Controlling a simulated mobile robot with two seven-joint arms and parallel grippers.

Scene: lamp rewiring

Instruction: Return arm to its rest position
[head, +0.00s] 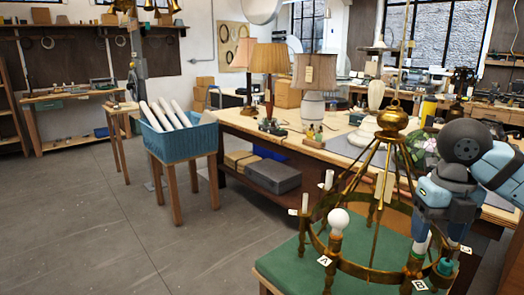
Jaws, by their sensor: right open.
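A brass ring chandelier (376,270) stands on a green-topped stand (285,262) at the lower right. A white round bulb (338,222) sits upright on its near arm, by a tag marked A (324,261). White candle sleeves (328,180) stand on other arms. My right gripper (438,241) points down over the ring's right side, near a tag marked B (419,285). Its jaws are open, and its tips partly hide the sockets there. I cannot tell whether they touch anything. A teal piece (446,267) sits just below. My left gripper is out of view.
A long workbench (240,122) behind holds table lamps (269,62) and small parts. A blue bin (182,138) with white tubes stands on a wooden stand at centre left. A grey case (273,177) lies under the bench. The floor (90,220) at left is clear.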

